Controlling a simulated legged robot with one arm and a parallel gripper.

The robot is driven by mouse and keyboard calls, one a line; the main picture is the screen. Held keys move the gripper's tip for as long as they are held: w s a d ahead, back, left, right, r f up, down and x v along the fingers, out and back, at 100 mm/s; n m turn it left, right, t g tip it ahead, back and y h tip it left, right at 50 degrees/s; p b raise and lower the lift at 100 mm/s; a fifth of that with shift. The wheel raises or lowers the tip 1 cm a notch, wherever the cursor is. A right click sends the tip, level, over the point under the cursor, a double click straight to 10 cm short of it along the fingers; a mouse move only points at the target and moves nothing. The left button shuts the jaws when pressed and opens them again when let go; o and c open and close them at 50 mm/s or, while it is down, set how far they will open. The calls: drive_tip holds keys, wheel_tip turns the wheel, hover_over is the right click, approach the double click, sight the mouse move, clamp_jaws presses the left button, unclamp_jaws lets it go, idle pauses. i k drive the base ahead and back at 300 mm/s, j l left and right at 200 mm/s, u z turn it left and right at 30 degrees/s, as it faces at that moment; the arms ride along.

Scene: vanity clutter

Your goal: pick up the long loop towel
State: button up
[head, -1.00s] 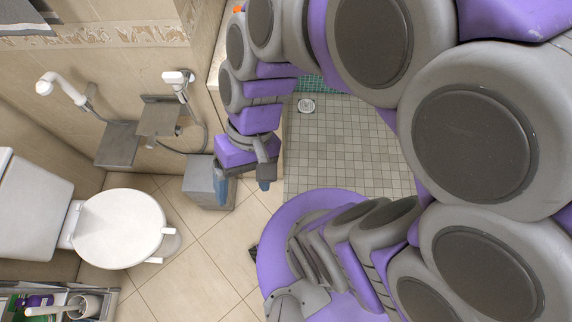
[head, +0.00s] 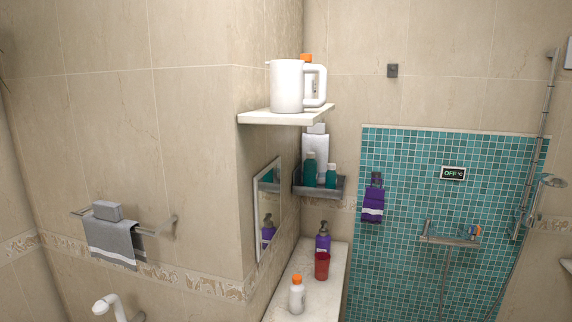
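Two towels show in the head view, and I cannot tell for sure which one is the long loop towel. My gripper is not in view, and neither is my arm.
A white shelf (head: 287,115) with a white pitcher (head: 287,85) juts from the wall corner. Below it are a mirror (head: 267,205) and a ledge (head: 325,290) with a purple pump bottle, red cup and white bottle. Shower fittings (head: 450,238) are at right.

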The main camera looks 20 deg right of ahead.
sight(316, 141)
drive_tip(key=i+l+u, duration=0.1)
drive_tip(key=l+u, duration=0.25)
drive_tip(key=u, duration=0.15)
drive_tip(key=l+u, duration=0.8)
drive_tip(key=u, duration=0.2)
